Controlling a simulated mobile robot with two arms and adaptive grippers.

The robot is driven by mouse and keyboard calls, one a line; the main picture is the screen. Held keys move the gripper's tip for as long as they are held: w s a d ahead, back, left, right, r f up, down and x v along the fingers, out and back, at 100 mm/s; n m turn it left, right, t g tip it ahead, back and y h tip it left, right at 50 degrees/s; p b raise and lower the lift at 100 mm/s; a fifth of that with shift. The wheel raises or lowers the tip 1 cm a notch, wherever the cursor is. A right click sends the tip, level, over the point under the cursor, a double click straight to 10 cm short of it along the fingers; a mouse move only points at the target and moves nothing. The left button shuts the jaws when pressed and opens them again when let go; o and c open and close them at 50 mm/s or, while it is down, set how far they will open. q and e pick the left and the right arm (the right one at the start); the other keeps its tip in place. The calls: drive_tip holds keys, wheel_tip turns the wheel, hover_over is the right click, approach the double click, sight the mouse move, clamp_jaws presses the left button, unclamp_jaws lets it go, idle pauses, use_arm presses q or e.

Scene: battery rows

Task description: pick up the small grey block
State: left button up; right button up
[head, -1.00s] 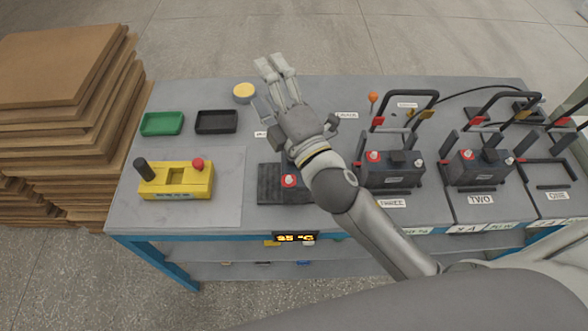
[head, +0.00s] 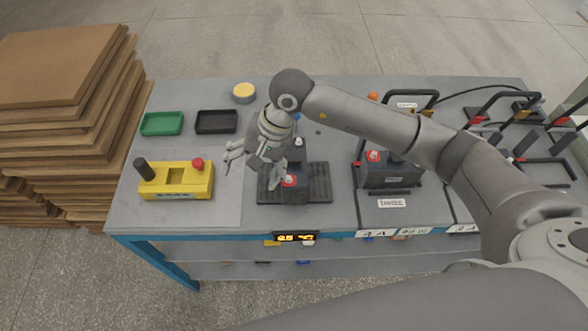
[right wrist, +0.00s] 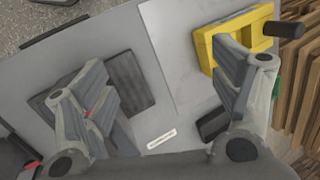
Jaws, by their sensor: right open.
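I cannot make out the small grey block for certain in either view now; my right arm covers the spot behind the white label where a small grey piece showed earlier. My right gripper (head: 256,166) is open and points down over the table, between the yellow box and the dark battery (head: 296,192). In the right wrist view my right gripper (right wrist: 160,62) has its fingers wide apart, with bare table and the white label (right wrist: 161,139) between them. The left finger partly covers the dark ribbed pad (right wrist: 130,82). My left gripper is out of view.
The yellow box (head: 176,181) with a black handle and red knob stands at left. Green (head: 161,124) and black (head: 216,122) trays and a yellow round tin (head: 243,93) lie behind. Battery THREE (head: 388,176) stands right. The table is clear between box and pad.

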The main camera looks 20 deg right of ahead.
sight(294, 153)
drive_tip(key=w+d+h, duration=0.1)
drive_tip(key=d, duration=0.2)
drive_tip(key=w+d+n+h, duration=0.1)
drive_tip(key=d+h, duration=0.1)
drive_tip(key=d, duration=0.2)
drive_tip(key=w+d+t+h, duration=0.1)
drive_tip(key=w+d+h, duration=0.1)
drive_tip(key=d, duration=0.1)
drive_tip(key=shift+d+r, duration=0.1)
drive_tip(key=shift+d, duration=0.15)
drive_tip(key=shift+d+f, duration=0.2)
drive_tip(key=shift+f, duration=0.05)
drive_tip(key=f, duration=0.1)
drive_tip(key=f+p, duration=0.1)
drive_tip(key=f, duration=0.2)
drive_tip(key=shift+w+f, duration=0.25)
drive_tip(key=shift+f, duration=0.05)
drive_tip(key=f+p, duration=0.2)
drive_tip(key=f, duration=0.1)
drive_tip(key=f+p, duration=0.1)
drive_tip(key=f, duration=0.1)
drive_tip(key=shift+s, duration=0.25)
drive_tip(key=shift+w+f, duration=0.1)
drive_tip(key=shift+f, duration=0.25)
clamp_jaws()
drive_tip(key=shift+w+r, duration=0.15)
